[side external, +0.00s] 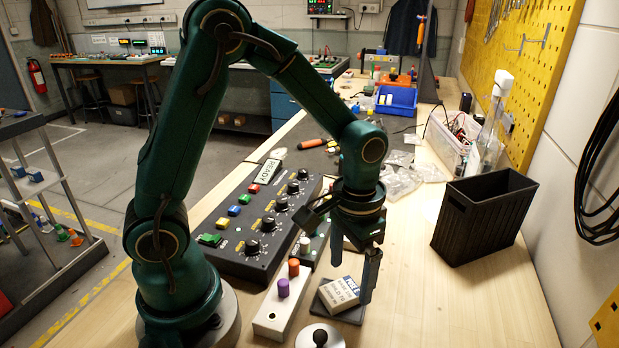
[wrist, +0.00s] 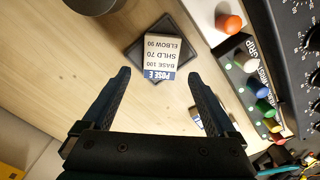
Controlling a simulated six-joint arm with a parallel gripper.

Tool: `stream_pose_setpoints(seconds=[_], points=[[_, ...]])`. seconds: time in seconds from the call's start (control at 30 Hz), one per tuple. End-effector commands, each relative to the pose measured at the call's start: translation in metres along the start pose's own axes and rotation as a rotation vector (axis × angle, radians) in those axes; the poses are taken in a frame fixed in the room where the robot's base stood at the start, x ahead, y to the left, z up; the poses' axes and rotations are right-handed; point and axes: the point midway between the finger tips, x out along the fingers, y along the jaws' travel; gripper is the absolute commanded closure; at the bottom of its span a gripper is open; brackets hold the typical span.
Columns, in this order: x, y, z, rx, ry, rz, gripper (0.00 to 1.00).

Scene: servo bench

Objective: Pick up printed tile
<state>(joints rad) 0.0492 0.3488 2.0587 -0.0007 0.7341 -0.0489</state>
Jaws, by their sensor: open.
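The printed tile (side external: 340,292) is a small pale block with a blue band along one edge and dark lettering. It lies on a dark square pad (side external: 352,316) on the wooden bench. In the wrist view the tile (wrist: 161,52) reads "POSE E", "BASE 100", "SHLD 70", "ELBOW 90", and the pad (wrist: 134,48) shows around it. My gripper (side external: 351,281) points down close to the tile in the side view. In the wrist view my gripper (wrist: 158,74) is open and empty, with the tile ahead between the lines of its fingers. Contact is not visible.
A pale block with purple and orange pegs (side external: 270,312) stands left of the pad. A round black-knobbed piece (side external: 320,338) is in front. The control panel (side external: 262,222) lies behind left. A black bin (side external: 484,216) stands right. Another blue-and-white piece (wrist: 196,119) is partly hidden by my right finger.

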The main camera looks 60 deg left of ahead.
Motion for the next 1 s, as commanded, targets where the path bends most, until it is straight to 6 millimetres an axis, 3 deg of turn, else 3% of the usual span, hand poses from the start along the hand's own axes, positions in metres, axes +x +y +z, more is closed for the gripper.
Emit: stream_pose_setpoints(seconds=[0.2,0.5,0.53,0.7,0.77,1.0], points=[[0.022,0.0,0.001,0.0,-0.003,0.0,0.07],[0.025,0.0,0.0,0.0,0.001,0.001,0.07],[0.025,0.0,0.0,0.0,0.001,0.001,0.11],[0.025,0.0,0.0,0.0,0.001,0.001,0.76],[0.025,0.0,0.0,0.0,0.001,0.001,0.97],[0.025,0.0,0.0,0.0,0.002,0.001,1.0]])
